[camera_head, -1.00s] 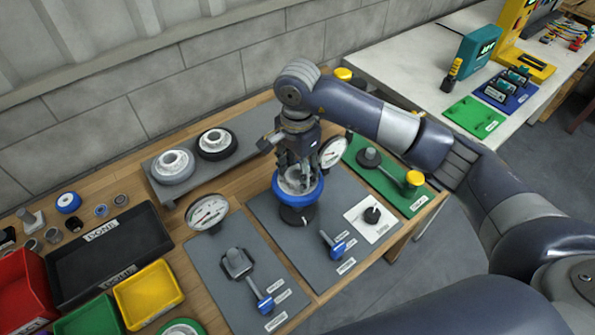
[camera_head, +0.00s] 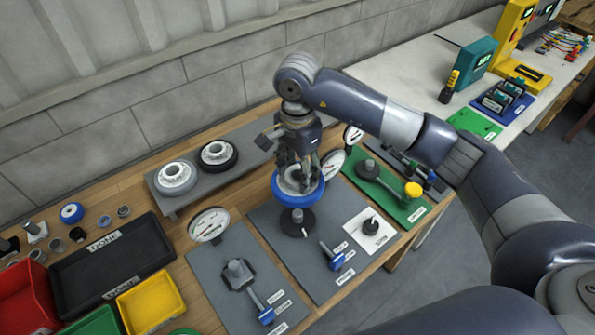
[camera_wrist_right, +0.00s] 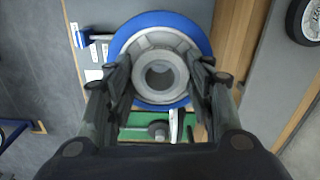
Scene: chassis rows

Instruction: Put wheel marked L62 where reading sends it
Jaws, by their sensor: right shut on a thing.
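My right gripper (camera_head: 298,180) is shut on a wheel with a blue rim (camera_head: 312,198) and a grey hub. The wheel also shows in the right wrist view (camera_wrist_right: 160,20), with the fingers on both sides of its hub (camera_wrist_right: 160,75). I cannot read a mark on it. The wheel is above a round black stand (camera_head: 298,226) on the middle grey plate (camera_head: 268,212); a post shows between wheel and stand. A dial gauge (camera_head: 333,163) is behind the wheel to the right. My left gripper is not in view.
Two other wheels (camera_head: 175,178) (camera_head: 218,156) sit on a grey shelf. A left grey plate (camera_head: 215,262) has a post, a blue-handled lever and a gauge (camera_head: 209,225). A green plate (camera_head: 390,200) is at right.

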